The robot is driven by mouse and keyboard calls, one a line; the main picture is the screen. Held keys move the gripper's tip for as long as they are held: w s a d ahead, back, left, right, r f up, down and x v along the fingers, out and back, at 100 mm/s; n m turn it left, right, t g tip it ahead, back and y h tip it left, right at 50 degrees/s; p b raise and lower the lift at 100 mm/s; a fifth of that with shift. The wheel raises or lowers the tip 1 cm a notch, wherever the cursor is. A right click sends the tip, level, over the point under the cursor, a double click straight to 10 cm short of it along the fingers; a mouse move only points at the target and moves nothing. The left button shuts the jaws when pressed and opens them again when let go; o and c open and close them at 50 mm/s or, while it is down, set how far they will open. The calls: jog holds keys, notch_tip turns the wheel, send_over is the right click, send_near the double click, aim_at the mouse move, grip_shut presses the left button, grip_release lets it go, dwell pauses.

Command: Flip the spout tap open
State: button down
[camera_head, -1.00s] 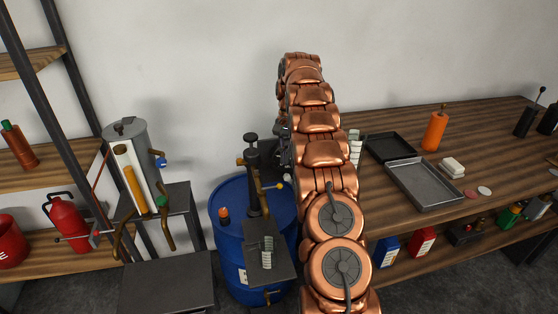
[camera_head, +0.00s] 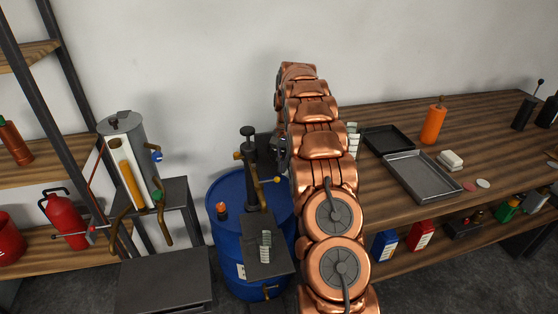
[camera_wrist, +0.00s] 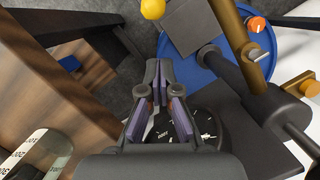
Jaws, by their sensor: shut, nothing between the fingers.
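A dark pump with a bronze curved spout pipe (camera_head: 256,182) stands on the blue drum (camera_head: 224,222). My gripper (camera_wrist: 158,72) is shut and empty beside the pump.
A grey tank (camera_head: 126,130) with a blue-handled valve and bronze pipes stands left of the drum. A wooden workbench (camera_head: 370,183) with trays and an orange bottle (camera_head: 433,124) is on the right. In the wrist view a black dial (camera_wrist: 208,128) is close to the fingers.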

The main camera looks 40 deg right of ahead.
aim_at(269, 181)
jog(key=shift+s+a+r+p, duration=0.25)
jog(key=shift+s+a, duration=0.25)
jog(key=shift+a, duration=0.2)
jog(key=shift+s+a+r+p, duration=0.1)
jog(key=shift+s+a+p, duration=0.15)
jog(key=shift+s+a, duration=0.3)
jog(key=shift+w+a, duration=0.1)
jog(key=shift+w, duration=0.05)
